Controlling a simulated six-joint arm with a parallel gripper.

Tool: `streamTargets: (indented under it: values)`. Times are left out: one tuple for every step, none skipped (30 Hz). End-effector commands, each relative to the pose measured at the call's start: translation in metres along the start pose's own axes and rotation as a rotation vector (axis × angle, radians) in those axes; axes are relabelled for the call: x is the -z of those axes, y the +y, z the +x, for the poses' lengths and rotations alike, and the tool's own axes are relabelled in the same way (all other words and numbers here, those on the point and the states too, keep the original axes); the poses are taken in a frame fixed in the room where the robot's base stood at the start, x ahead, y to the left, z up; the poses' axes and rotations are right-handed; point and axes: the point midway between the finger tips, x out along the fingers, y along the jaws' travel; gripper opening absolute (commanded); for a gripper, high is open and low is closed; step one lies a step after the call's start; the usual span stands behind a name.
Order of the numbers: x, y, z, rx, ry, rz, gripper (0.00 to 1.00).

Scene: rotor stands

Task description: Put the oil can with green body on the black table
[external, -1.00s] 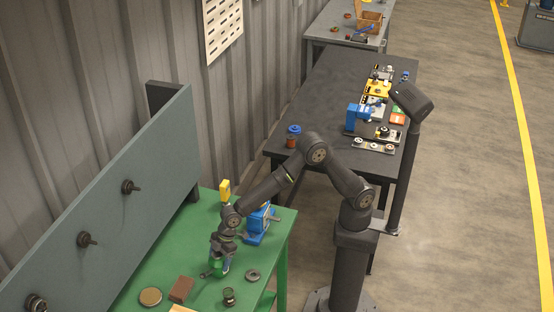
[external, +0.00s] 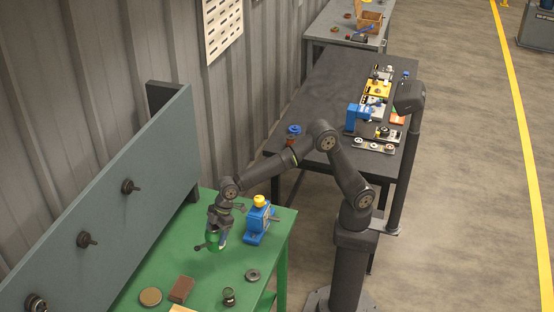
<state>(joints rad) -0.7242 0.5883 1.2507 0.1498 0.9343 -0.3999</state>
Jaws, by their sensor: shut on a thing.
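The oil can with green body (external: 217,243) is in my gripper (external: 216,232), above the green table (external: 205,275) at the lower left. My gripper points down and is shut on the can; the fingers hide part of it. A dark spout or handle sticks out to the left of the can. The black table (external: 330,90) stands behind and to the right, with bare top at its left and middle.
A blue device with a yellow top (external: 257,222) stands right of the can. A brown block (external: 181,289), a round tin (external: 150,296) and a grey ring (external: 252,275) lie in front. On the black table are a blue-topped jar (external: 294,129) and several parts along the right.

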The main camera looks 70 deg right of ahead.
Motion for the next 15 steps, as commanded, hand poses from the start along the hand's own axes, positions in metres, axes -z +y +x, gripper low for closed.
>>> streamTargets:
  values:
    - [-0.01,0.02,-0.011,-0.012,0.004,0.025,0.39]
    - [-0.017,0.032,-0.016,-0.017,0.003,0.038,0.39]
    - [-0.027,0.047,-0.025,-0.025,0.003,0.057,0.39]
    - [-0.035,0.059,-0.031,-0.031,0.003,0.071,0.39]
    - [-0.043,0.07,-0.037,-0.036,0.002,0.085,0.39]
    - [-0.054,0.085,-0.046,-0.044,0.002,0.105,0.39]
    - [-0.062,0.095,-0.052,-0.05,0.002,0.12,0.39]
    - [-0.071,0.106,-0.058,-0.056,0.002,0.134,0.39]
    - [-0.083,0.119,-0.066,-0.065,0.002,0.153,0.39]
    - [-0.091,0.129,-0.072,-0.071,0.002,0.168,0.39]
    - [-0.1,0.138,-0.079,-0.077,0.002,0.183,0.39]
    - [-0.112,0.15,-0.086,-0.085,0.001,0.202,0.39]
    - [-0.121,0.16,-0.092,-0.092,0.001,0.218,0.39]
    - [-0.13,0.169,-0.099,-0.098,0.002,0.234,0.39]
    - [-0.142,0.18,-0.106,-0.106,0.001,0.255,0.39]
